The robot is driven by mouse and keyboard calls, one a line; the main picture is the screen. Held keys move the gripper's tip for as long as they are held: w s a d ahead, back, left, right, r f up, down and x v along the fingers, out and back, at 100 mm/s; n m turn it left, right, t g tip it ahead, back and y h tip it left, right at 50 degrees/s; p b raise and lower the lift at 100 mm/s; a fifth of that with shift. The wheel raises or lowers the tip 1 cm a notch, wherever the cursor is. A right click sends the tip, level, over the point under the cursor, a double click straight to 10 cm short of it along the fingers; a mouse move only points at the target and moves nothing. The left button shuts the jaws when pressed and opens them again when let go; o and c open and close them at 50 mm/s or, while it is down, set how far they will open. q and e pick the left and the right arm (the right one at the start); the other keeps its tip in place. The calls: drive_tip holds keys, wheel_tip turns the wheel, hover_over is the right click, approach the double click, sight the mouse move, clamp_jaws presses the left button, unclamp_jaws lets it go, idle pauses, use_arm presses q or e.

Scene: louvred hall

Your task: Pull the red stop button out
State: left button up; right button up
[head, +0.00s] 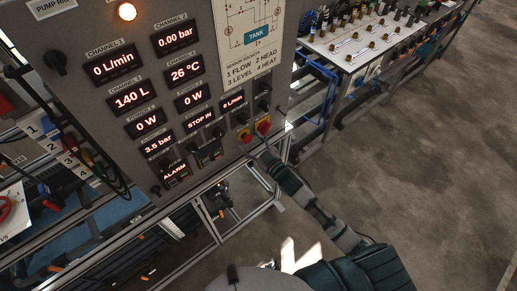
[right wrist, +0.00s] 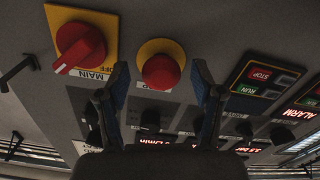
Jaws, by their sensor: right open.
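The red stop button (right wrist: 161,71) is a round red cap on a yellow disc. In the right wrist view it sits just beyond and between my fingertips, with a finger to each side. In the head view the stop button (head: 245,137) is small, on the lower right of the grey panel, under a display that reads STOP IN. My right gripper (right wrist: 160,92) is open and empty in front of it. In the head view the right gripper (head: 266,154) is just below the button, partly blurred into the dark arm. I cannot tell whether the fingers touch the button. My left gripper is out of view.
A red rotary main switch (right wrist: 80,47) on a yellow plate sits close beside the button. Black knobs (right wrist: 244,130) and a RUN/STOP switch (right wrist: 262,80) are nearby. The grey panel (head: 85,27) carries several red displays. Open floor (head: 420,150) lies to the right.

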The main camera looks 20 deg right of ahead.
drive_tip(key=v, duration=1.1)
drive_tip(key=shift+s, duration=0.35)
drive_tip(key=shift+d, duration=0.1)
idle(1.5)
